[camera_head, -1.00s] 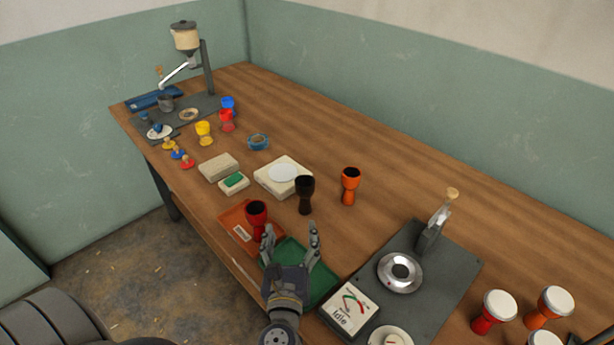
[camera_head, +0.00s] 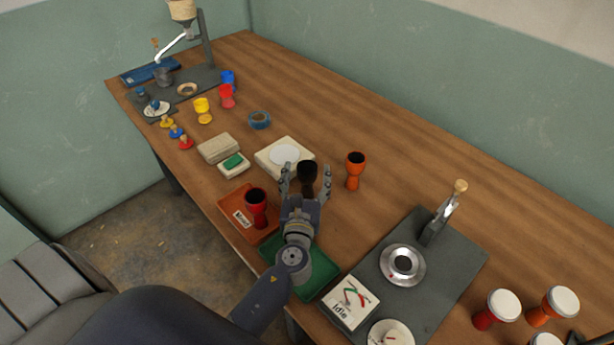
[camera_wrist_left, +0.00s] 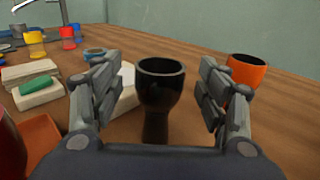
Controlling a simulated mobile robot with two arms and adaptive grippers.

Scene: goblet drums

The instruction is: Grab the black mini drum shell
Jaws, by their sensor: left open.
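The black mini drum shell (camera_head: 308,172) stands upright on the wooden table, right of the white pad. My left gripper (camera_head: 306,182) is open, with its fingers on either side of the shell in the head view. In the left wrist view the black shell (camera_wrist_left: 161,88) is centred between the spread fingers (camera_wrist_left: 160,100), with a gap on each side. Its lower part is partly hidden by my gripper in the head view. My right gripper is not in view.
An orange shell (camera_head: 354,170) stands close on the right. A red shell (camera_head: 256,205) stands on the orange tray (camera_head: 238,200) at the left. A green tray (camera_head: 325,268) lies under my left arm. A grey press base (camera_head: 440,262) is at the right.

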